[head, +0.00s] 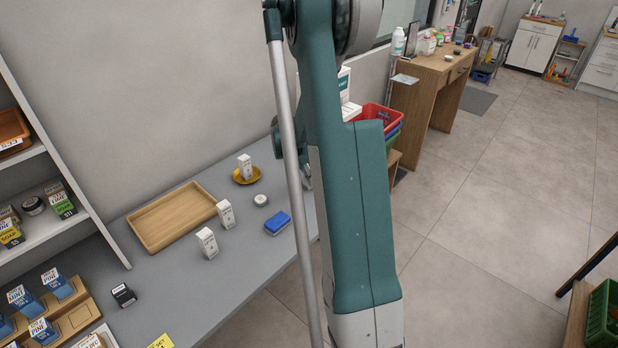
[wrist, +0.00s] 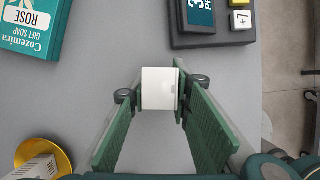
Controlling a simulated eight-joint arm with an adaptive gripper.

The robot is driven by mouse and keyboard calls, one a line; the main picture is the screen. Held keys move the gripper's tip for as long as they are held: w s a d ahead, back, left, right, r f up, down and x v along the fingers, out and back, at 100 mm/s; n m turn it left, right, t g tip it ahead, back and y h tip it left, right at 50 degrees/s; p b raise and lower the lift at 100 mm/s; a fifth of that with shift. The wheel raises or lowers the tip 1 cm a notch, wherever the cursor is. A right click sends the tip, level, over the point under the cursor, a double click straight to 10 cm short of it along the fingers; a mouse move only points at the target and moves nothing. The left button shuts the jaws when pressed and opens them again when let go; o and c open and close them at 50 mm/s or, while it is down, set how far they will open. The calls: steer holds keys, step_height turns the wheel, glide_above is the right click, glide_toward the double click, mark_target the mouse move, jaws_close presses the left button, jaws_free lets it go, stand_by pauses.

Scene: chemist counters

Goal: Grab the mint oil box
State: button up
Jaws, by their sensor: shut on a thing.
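My gripper (wrist: 155,95) is shut on a small white box (wrist: 159,88) in the wrist view. The box sits between the far ends of the green finger pads, over the grey counter. Its visible face is plain, so I cannot read whether it is the mint oil box.
The gold dish (wrist: 63,153) with its box is at the wrist view's lower left. A teal rose soap box (wrist: 33,27) lies upper left, a dark payment terminal (wrist: 205,22) upper right. A wooden tray (head: 145,241) and blue item (head: 278,226) are on the counter.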

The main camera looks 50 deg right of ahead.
steer(key=shift+r, duration=0.15)
step_height(320, 180, up, 18)
steer(key=p, duration=0.2)
steer(key=shift+p, duration=0.3)
stand_by(0.3)
